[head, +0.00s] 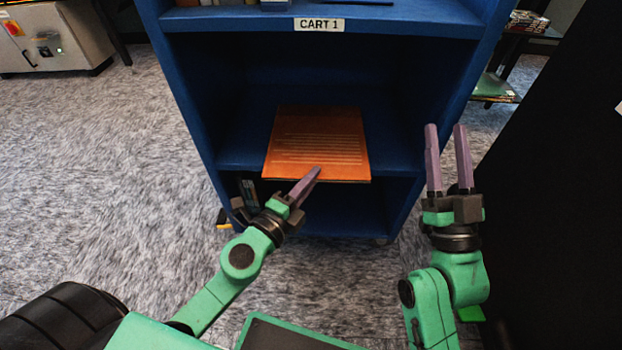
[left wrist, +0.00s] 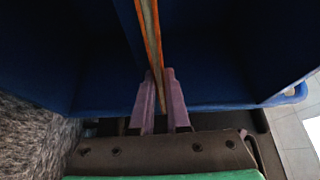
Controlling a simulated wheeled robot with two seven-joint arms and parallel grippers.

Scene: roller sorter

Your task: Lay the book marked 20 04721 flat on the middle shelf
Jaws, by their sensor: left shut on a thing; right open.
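An orange book (head: 318,143) lies flat, cover up, at the middle shelf (head: 238,150) of the blue cart; its near edge reaches the shelf's front edge. Its number is not readable. My left gripper (head: 312,175) is shut on the near edge of the book. In the left wrist view the book (left wrist: 150,40) shows edge-on between the two fingers of my left gripper (left wrist: 160,100). Whether the book rests fully on the shelf or hangs slightly above it, I cannot tell. My right gripper (head: 446,130) is open and empty, to the right of the book in front of the cart.
The cart carries a CART 1 label (head: 319,25) on its top shelf edge, with some items above. A dark item (head: 249,193) stands on the bottom shelf at left. A black panel (head: 560,190) stands close on the right. The carpet at left is clear.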

